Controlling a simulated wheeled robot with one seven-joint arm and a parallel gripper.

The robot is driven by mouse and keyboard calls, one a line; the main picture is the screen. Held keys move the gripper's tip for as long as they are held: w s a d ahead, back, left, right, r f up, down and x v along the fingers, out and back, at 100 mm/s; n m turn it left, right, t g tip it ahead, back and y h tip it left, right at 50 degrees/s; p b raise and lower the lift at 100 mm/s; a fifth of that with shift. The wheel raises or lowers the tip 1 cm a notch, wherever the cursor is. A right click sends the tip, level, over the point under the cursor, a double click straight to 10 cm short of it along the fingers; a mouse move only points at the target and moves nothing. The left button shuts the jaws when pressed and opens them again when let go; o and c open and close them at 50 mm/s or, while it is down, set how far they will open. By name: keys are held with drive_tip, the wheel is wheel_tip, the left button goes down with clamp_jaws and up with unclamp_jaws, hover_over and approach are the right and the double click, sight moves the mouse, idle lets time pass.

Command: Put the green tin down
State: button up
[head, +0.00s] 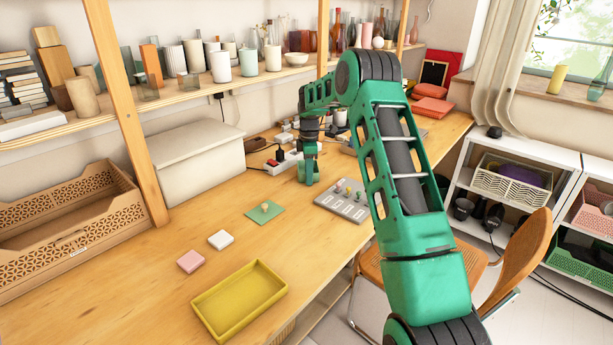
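My gripper (308,174) points down over the wooden table, left of the grey board and close to the tabletop. Its end is small and green in the head view, the same colour as my arm. I cannot tell whether its fingers are open or shut, or whether a green tin is between them. I cannot pick out a separate green tin anywhere on the table. A flat green square (258,218) lies on the table left of and nearer than my gripper, with a small yellowish knob-like thing (265,206) on it.
A grey board (337,207) with several small pieces lies right of my gripper. A power strip (284,166) is behind it. A yellow tray (240,322), a pink square (190,261) and a white square (221,240) lie nearer. A white box (195,165) stands behind.

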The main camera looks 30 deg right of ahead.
clamp_jaws()
drive_tip(key=shift+r, duration=0.1)
